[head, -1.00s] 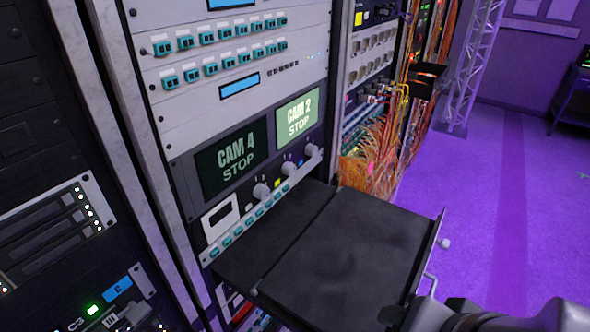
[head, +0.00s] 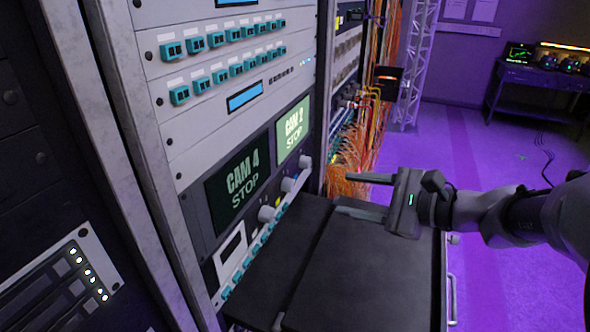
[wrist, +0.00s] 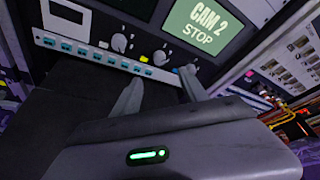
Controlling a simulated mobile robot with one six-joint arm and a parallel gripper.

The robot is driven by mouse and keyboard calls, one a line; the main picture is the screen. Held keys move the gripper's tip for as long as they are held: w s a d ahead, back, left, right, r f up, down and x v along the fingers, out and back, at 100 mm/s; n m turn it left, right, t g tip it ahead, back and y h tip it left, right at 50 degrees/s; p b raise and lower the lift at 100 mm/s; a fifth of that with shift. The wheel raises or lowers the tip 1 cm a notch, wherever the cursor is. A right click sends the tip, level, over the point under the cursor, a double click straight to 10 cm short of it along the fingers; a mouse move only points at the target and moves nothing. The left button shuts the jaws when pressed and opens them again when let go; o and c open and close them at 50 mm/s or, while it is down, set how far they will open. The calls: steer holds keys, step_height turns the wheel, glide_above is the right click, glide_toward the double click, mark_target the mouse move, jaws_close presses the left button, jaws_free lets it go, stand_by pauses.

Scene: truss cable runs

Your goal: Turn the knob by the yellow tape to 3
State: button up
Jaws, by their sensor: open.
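A row of three grey knobs sits on the dark panel below the CAM 4 and CAM 2 screens: the left knob (wrist: 120,42), the middle knob (wrist: 160,57) and the right knob (wrist: 190,69). Yellow tape (wrist: 144,59) lies between the left and middle knobs, closer to the middle one in the wrist view. The middle knob also shows in the head view (head: 288,184). My gripper (head: 342,193) is open and empty, above the black shelf, its fingers pointing at the panel and apart from the knobs. The dial numbers are too small to read.
A pulled-out black shelf (head: 365,265) lies under my gripper. A strip with teal connectors (wrist: 95,55) runs just below the knobs. Orange cables (head: 350,165) hang in the neighbouring rack.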

mark_target(293, 186)
steer(key=b+x, duration=0.3)
steer(key=x, duration=1)
steer(key=shift+f, duration=0.25)
steer(key=shift+w+a+f, duration=0.1)
steer(key=shift+w+a, duration=0.25)
steer(key=shift+a, duration=0.15)
steer(key=shift+c, duration=0.2)
jaws_close()
